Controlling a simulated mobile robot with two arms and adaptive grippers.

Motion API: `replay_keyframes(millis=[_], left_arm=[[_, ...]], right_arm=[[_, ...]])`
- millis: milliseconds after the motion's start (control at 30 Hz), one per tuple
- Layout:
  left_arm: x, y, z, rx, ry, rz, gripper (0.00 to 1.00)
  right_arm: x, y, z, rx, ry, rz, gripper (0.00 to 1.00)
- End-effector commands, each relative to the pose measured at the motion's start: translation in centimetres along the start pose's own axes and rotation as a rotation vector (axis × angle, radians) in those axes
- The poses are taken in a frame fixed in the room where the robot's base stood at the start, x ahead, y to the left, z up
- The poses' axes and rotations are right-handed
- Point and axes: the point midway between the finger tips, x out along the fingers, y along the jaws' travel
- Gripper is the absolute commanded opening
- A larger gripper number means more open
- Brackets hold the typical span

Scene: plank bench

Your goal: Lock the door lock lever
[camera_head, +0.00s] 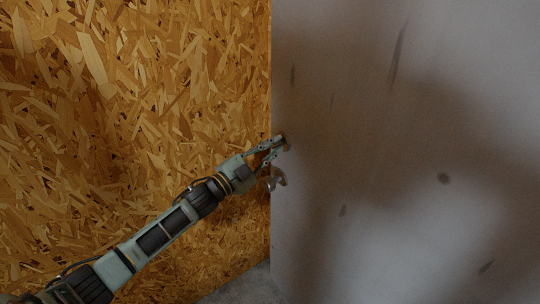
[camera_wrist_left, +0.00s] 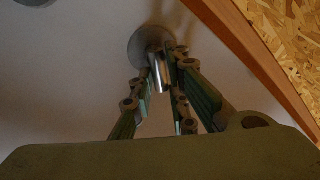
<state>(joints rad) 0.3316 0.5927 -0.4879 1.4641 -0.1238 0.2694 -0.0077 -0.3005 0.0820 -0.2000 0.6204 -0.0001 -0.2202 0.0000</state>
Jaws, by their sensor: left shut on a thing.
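The door (camera_head: 400,130) is a pale, grey-white panel with dark marks, filling the right half of the head view. A door lock lever (camera_head: 283,140) sits near its left edge; in the left wrist view it shows as a metal piece (camera_wrist_left: 158,72) on a round plate (camera_wrist_left: 150,45). My left gripper (camera_head: 277,146) is at the lever, with its fingers on both sides of it. It is shut on the lever. The fingers hide part of the lever. My right gripper is in neither view.
A wall of wood-chip board (camera_head: 130,100) fills the left half of the head view. A second handle (camera_head: 278,179) sticks out from the door just below my left gripper. A strip of grey floor (camera_head: 245,285) shows at the bottom. A brown edge strip (camera_wrist_left: 250,50) runs along the door.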

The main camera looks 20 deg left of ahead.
Motion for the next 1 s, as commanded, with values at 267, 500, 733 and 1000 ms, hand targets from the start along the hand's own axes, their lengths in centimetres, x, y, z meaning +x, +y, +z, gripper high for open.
replay_keyframes(millis=[267,500,733,1000], left_arm=[[-0.2,1.4,0.7,0.256,0.053,0.006,0.0],[-0.3,1.8,1.0,0.464,0.093,0.008,0.0],[-0.4,2.0,1.1,0.618,0.125,0.009,0.0],[-0.4,2.0,1.2,0.72,0.145,0.01,0.0]], right_arm=[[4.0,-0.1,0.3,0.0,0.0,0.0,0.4],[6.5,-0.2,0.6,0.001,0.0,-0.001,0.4],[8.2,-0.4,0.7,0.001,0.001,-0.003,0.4],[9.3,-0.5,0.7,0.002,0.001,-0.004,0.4]])
